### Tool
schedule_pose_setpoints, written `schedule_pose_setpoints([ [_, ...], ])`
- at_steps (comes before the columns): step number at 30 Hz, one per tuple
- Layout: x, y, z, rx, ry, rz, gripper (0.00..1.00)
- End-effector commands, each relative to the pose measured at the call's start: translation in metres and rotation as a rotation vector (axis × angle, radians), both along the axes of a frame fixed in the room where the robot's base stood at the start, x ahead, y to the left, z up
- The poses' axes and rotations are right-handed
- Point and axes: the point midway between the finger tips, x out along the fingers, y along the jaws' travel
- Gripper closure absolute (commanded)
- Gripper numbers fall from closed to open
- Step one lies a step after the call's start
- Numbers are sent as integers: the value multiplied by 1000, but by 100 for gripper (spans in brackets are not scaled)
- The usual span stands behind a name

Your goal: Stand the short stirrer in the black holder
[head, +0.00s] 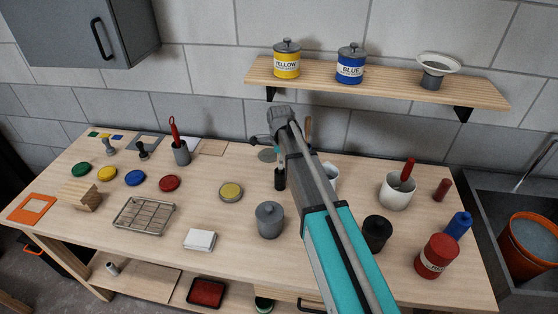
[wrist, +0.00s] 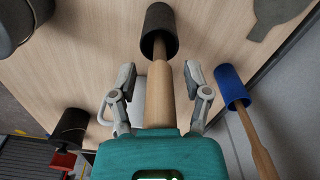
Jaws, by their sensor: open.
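The black holder (wrist: 158,20) is at the top middle of the wrist view; in the head view it stands on the bench (head: 280,180), left of my arm. A wooden stirrer (wrist: 160,92) has its far end inside the black holder and its thicker near part towards my wrist. My gripper (wrist: 159,78) is open, its fingers on either side of this stirrer with gaps showing. Another wooden stirrer (wrist: 253,135) stands in a blue holder (wrist: 232,86) to the right. I cannot tell which stirrer is the shorter. In the head view my arm hides much around the gripper (head: 273,139).
A grey lidded pot (head: 270,220), a black can (head: 377,234), a white pot (head: 397,191) with a red-handled tool, and a red can (head: 437,256) stand nearby. A wall shelf (head: 390,85) is behind. The bench left of the grey pot has some clear wood.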

Motion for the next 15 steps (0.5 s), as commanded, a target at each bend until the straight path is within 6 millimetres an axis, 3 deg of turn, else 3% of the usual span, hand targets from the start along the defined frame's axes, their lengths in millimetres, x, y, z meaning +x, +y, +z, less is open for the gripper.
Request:
schedule_pose_setpoints([
  [15,0,0,30,0,0,-1,38],
])
